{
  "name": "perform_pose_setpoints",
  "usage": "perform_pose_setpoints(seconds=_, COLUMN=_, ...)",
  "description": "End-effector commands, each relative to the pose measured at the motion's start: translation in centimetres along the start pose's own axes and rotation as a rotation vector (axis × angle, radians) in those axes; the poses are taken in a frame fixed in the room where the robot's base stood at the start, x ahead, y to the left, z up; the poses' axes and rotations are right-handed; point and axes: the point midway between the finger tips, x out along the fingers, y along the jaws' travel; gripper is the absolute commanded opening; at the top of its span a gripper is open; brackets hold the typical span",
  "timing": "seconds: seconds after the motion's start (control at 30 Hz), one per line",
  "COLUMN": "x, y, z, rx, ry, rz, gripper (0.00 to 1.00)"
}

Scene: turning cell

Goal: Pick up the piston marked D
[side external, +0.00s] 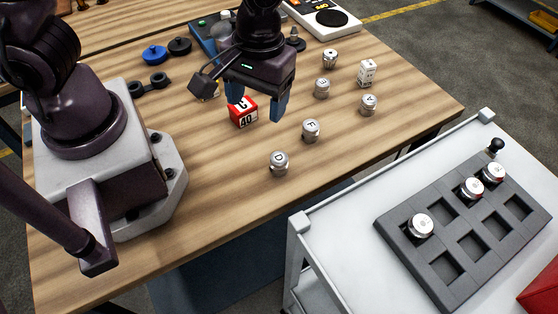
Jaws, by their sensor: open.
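The piston marked D (279,163) is a short silver cylinder standing upright on the wooden table near its front edge, with a dark letter on its top. My gripper (257,108) has blue fingertips, is open, and hangs behind and a little left of this piston. Nothing is clearly held. Other similar pistons stand nearby: one marked F (311,130) to the right, another (322,88) further back, one (369,104) at the right and one (330,58) at the back.
A red and white block marked C 40 (243,112) sits just by the fingers. A white block (367,72) stands at the right. Blue and black knobs (154,54) lie at the left. A grey slotted tray (447,267) on a white cart holds three pistons.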

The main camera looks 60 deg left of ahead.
Motion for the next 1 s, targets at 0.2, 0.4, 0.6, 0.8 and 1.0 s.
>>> perform_pose_setpoints(seconds=0.2, x=3.4, y=1.7, z=-1.7, rx=-0.501, ry=0.040, rz=0.007, gripper=0.68)
perform_pose_setpoints(seconds=0.4, x=3.2, y=2.5, z=-2.4, rx=-0.734, ry=0.054, rz=0.066, gripper=0.68)
perform_pose_setpoints(seconds=0.6, x=5.6, y=2.5, z=-2.5, rx=-0.766, ry=0.053, rz=0.061, gripper=0.68)
perform_pose_setpoints(seconds=0.8, x=9.2, y=2.7, z=-2.7, rx=-0.764, ry=0.053, rz=0.062, gripper=0.68)
perform_pose_setpoints(seconds=1.0, x=10.8, y=2.8, z=-2.8, rx=-0.762, ry=0.053, rz=0.066, gripper=0.68)
